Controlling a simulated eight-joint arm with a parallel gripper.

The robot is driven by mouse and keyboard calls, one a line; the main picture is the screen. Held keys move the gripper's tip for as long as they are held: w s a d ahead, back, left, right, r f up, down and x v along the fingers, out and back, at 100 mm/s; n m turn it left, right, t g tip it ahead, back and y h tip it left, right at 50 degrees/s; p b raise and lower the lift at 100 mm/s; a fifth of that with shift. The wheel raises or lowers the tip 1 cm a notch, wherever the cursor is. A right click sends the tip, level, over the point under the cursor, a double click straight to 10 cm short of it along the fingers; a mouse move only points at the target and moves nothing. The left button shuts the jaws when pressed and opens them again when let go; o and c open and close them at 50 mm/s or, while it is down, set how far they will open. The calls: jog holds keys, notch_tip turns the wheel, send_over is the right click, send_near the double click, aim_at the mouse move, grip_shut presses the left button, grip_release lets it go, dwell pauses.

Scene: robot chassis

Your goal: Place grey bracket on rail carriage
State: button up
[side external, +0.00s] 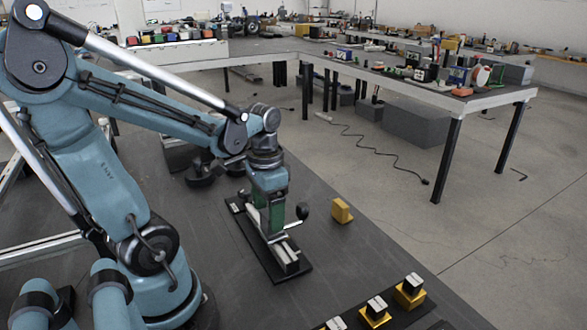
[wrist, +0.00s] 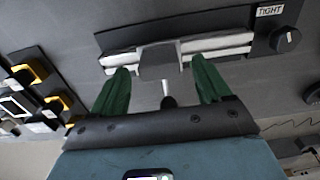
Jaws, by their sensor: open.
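In the wrist view a silver rail (wrist: 225,50) runs across a black base plate. A grey block (wrist: 158,60) sits across its middle; I cannot tell whether it is the grey bracket, the rail carriage or both together. A dark round-ended lever (wrist: 168,101) points from it towards my gripper. My gripper (wrist: 160,68) is open, with its green fingers apart on either side of the block. I cannot tell whether they touch it. In the side view my gripper (side external: 268,218) points down over the rail (side external: 287,258) and hides the block.
A yellow block (side external: 341,210) stands on the dark table right of the rail. Several yellow pieces with silver-and-black tops (side external: 410,290) are at the front right. A dark knob (wrist: 286,39) is beside a "TIGHT" label (wrist: 270,11).

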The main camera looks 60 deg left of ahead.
notch_tip(320, 180, up, 10)
jog(key=w+d+f+t, duration=0.4)
jog(key=d+t, duration=0.3)
jog(key=d, duration=0.3)
jog(key=shift+w+f, duration=0.2)
jog(key=shift+w, duration=0.65)
dwell(0.5)
